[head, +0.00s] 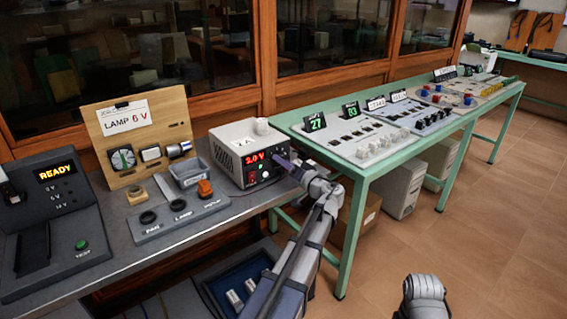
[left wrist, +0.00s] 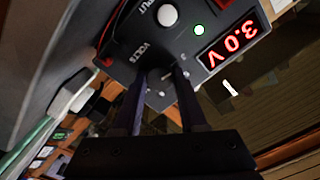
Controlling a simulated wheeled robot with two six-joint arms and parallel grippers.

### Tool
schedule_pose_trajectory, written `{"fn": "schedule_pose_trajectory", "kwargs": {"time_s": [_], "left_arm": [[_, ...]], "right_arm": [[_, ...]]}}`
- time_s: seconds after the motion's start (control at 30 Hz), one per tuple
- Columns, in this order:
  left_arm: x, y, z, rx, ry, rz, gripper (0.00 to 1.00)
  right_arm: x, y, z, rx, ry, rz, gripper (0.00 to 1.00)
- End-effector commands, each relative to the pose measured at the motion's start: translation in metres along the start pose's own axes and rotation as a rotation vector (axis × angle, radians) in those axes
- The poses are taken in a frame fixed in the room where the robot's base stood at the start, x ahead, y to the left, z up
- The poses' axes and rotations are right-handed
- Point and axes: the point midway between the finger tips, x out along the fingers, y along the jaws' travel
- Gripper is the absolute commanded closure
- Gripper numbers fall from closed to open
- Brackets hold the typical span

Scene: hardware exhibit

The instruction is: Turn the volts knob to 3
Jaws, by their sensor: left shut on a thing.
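The power supply (head: 237,148) is a light grey box with a dark front panel, on the near bench. Its red display (head: 254,157) reads 3.0 V, and the same display shows upside down in the left wrist view (left wrist: 231,42). My left gripper (head: 280,161) reaches the right part of the panel. In the left wrist view its two dark fingers (left wrist: 160,80) are shut on the volts knob (left wrist: 158,76), beside the VOLTS label. The fingers mostly hide the knob, and its pointer cannot be made out. My right gripper is not in view; only a grey part of mine shows at lower right.
Left of the supply stand a wooden LAMP 6 V board (head: 140,140), a grey bin (head: 190,172), a switch strip (head: 180,217) and a dark READY console (head: 50,225). A green table (head: 350,165) with panels stands right. The floor at right is clear.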

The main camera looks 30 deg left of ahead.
Motion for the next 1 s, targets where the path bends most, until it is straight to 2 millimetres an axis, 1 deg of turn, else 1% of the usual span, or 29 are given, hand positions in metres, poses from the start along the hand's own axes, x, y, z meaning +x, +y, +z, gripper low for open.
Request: {"fn": "schedule_pose_trajectory", "kwargs": {"time_s": [0.37, 0.4, 0.6, 0.67, 0.9, 1.0], "left_arm": [[-0.0010, 0.0000, 0.0019, -0.009, -0.005, 0.002, 1.00], [-0.0010, 0.0000, 0.0019, -0.009, -0.005, 0.002, 0.58], [-0.0007, 0.0001, 0.0011, -0.007, -0.003, 0.001, 0.35], [-0.0006, 0.0000, 0.0010, -0.006, -0.002, 0.001, 0.29], [-0.0010, 0.0000, 0.0005, -0.005, -0.001, 0.001, 0.29], [-0.0086, 0.0001, 0.0004, -0.005, 0.000, 0.002, 0.29]], "right_arm": [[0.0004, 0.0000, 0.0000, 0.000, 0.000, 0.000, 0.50], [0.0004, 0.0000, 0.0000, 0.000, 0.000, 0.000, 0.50], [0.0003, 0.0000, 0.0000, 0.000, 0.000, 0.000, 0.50], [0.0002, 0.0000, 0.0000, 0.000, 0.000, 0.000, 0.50], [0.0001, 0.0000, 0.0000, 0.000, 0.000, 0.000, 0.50], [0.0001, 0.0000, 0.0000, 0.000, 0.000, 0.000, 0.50]]}}
